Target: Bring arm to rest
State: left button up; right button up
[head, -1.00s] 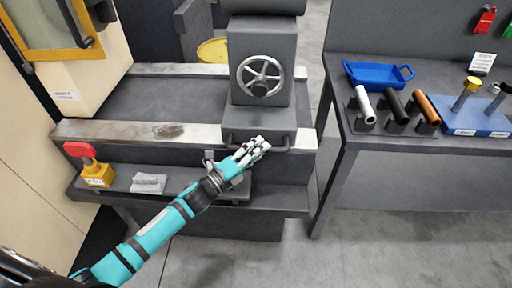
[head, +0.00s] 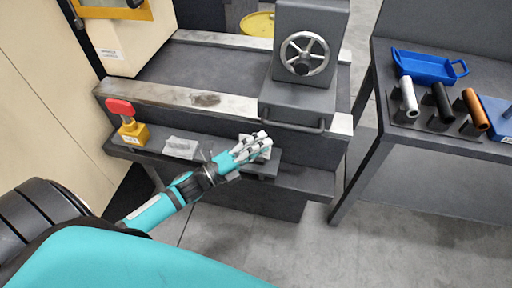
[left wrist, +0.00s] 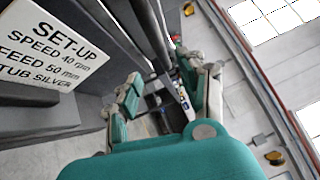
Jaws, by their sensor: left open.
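My left arm, teal and black, comes in from the lower left of the head view. Its left gripper (head: 262,146) is open and empty. In the picture it lies over the machine's lower ledge, just left of and below the drawer-like handle (head: 292,126), apart from it in the picture. In the left wrist view the two fingers (left wrist: 168,92) are spread with nothing between them. My right gripper is in neither view.
A grey machine with a handwheel (head: 304,54) stands ahead. A red-topped yellow switch (head: 131,121) is on its ledge. A bench at right holds a blue tray (head: 425,67) and several tubes. A set-up sign (left wrist: 42,45) is close in the wrist view. Floor is clear at lower right.

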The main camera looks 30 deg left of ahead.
pick_arm(q)
jog(key=shift+v, duration=0.75)
